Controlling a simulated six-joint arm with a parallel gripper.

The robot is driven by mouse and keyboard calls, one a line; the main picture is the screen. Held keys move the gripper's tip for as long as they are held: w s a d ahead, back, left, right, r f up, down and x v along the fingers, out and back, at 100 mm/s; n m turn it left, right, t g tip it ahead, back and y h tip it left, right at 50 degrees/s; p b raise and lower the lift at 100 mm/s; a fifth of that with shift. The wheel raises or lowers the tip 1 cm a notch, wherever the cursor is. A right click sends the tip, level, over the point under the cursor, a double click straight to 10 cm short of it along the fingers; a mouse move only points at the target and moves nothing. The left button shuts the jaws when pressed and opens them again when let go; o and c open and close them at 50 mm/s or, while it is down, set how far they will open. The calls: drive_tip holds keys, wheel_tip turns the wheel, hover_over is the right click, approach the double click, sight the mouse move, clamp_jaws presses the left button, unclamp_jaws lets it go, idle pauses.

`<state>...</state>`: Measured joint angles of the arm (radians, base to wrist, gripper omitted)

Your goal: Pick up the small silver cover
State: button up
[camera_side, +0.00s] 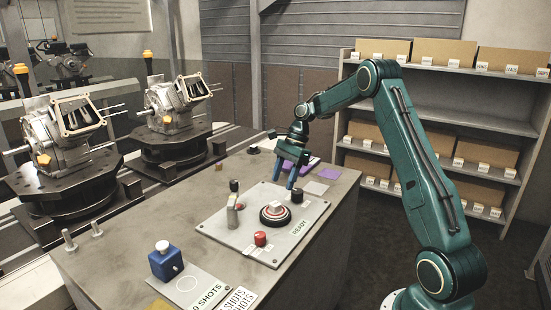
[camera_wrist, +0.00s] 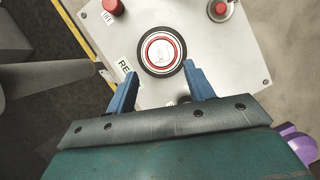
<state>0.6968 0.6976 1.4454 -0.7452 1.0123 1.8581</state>
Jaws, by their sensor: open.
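My gripper (camera_side: 284,182) is open and empty, its blue fingers pointing down above the far part of a light grey panel (camera_side: 218,229). In the wrist view its fingertips (camera_wrist: 160,68) lie either side of the near edge of a round black, red and white button (camera_wrist: 162,53). The button also shows in the side view (camera_side: 275,214), below the fingers. A small grey upright piece (camera_side: 232,217) stands left of it on the panel and may be the silver cover; I cannot tell for sure. No other piece is clearly a silver cover.
A red knob (camera_side: 260,239) and black knobs (camera_side: 234,186) stand on the panel. Metal engine parts on black turntables (camera_side: 80,185) stand left; shelves of boxes (camera_side: 470,90) stand behind.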

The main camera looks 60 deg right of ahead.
sight(275, 203)
drive_tip(key=shift+x, duration=1.2)
drive_tip(key=shift+f, duration=0.1)
drive_tip(key=shift+x, duration=2.5)
drive_tip(key=c, duration=1.1)
drive_tip(key=shift+r, duration=5)
